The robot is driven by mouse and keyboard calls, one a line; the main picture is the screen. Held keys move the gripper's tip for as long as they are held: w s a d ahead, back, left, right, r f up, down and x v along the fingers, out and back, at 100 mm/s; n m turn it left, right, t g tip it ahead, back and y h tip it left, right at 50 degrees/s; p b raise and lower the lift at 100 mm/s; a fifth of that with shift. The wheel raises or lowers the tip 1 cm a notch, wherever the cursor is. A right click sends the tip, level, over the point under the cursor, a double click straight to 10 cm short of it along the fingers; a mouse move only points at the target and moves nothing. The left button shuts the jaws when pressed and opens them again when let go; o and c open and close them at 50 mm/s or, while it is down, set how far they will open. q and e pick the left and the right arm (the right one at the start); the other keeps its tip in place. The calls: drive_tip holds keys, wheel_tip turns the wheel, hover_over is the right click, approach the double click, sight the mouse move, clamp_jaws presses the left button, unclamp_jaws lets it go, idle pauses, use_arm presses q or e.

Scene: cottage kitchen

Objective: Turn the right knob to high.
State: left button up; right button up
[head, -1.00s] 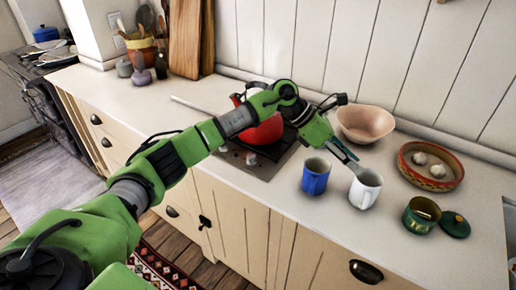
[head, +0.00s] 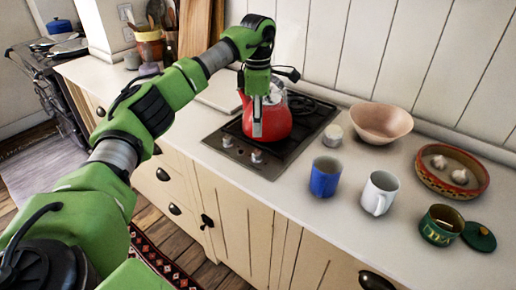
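The right knob (head: 256,156) is on the front edge of the dark hob (head: 236,152), with the left knob (head: 227,141) beside it. The settings of the knobs are too small to read. A red kettle (head: 268,122) stands on the hob behind the knobs. My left gripper (head: 270,96) hangs at the kettle's top, above and behind the knobs and apart from them. Its fingers are small and blend with the kettle's top, so I cannot tell whether they are open or touch it. My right gripper is not in view.
The counter in front of the hob is clear.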

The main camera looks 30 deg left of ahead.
sight(258, 152)
use_arm(q)
wheel_tip(258, 152, down, 9)
drive_tip(key=shift+f+p, duration=0.2)
drive_tip(key=shift+p, duration=0.55)
clamp_jaws()
